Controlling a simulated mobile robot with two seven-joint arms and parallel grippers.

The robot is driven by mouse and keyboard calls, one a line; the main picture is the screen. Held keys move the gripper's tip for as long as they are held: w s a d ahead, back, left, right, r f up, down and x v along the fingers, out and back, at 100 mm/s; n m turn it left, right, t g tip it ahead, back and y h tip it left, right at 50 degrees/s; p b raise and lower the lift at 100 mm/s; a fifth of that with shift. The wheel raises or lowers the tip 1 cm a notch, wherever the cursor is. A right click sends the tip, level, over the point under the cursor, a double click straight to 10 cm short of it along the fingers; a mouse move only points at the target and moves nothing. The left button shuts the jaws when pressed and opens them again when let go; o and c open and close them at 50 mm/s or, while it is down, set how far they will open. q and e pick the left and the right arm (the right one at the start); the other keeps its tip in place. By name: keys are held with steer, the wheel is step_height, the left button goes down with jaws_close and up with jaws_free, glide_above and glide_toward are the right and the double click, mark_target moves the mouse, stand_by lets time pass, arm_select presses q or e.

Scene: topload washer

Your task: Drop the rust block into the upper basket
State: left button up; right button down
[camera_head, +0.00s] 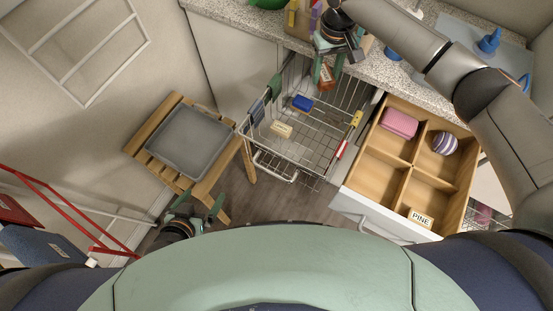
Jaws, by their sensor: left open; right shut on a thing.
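The rust block (325,78) is a small reddish-brown block with a pale label at the top of the camera_head view. My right gripper (327,70) is shut on it, with green fingers on either side. It holds the block over the far end of the pulled-out wire basket (316,158), which I take as the upper basket. The height of the block above the wires is hard to tell. My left gripper (206,208) is open and empty at the lower left, near the wooden chair and away from the basket.
A blue block (302,102) and a cream block (282,130) lie in the basket. Small coloured items hang at its sides. An open wooden drawer (385,167) with compartments is to the right. The counter (390,72) lies behind.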

steer(key=shift+w+f, duration=0.15)
steer(key=shift+w, duration=0.1)
step_height(320, 180, down, 6)
steer(key=b, duration=0.7)
steer(key=shift+c, duration=1.3)
jaws_free()
